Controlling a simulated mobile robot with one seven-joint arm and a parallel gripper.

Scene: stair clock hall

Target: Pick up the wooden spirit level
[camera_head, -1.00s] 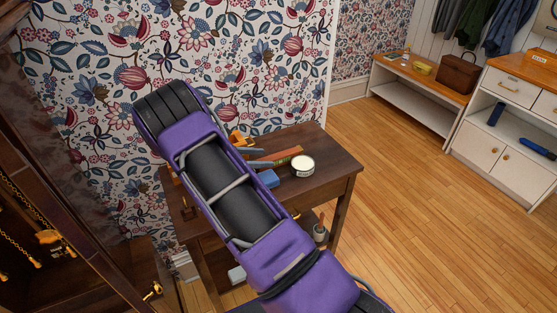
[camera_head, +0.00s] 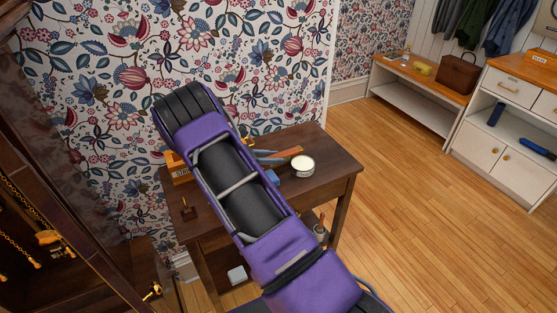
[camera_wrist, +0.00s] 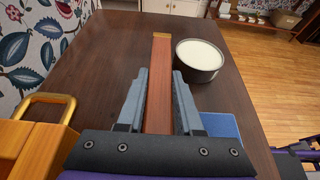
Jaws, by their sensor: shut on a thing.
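The wooden spirit level (camera_wrist: 161,95) is a long reddish-brown bar with a brass-coloured end. It lies lengthwise between the two blue-grey fingers of my gripper (camera_wrist: 160,76) in the wrist view, and the fingers are shut on its sides. In the head view the far part of the level (camera_head: 289,153) shows past my purple arm, over the dark wooden table (camera_head: 336,170). The near end of the level is hidden by the gripper body. I cannot tell if the level touches the table.
A round tin with a white top (camera_wrist: 199,56) stands close right of the level. A blue block (camera_wrist: 222,127) is by the right finger. An orange box (camera_wrist: 38,142) with a brass handle is at left. A small brown stand (camera_head: 188,210) is at the table's left.

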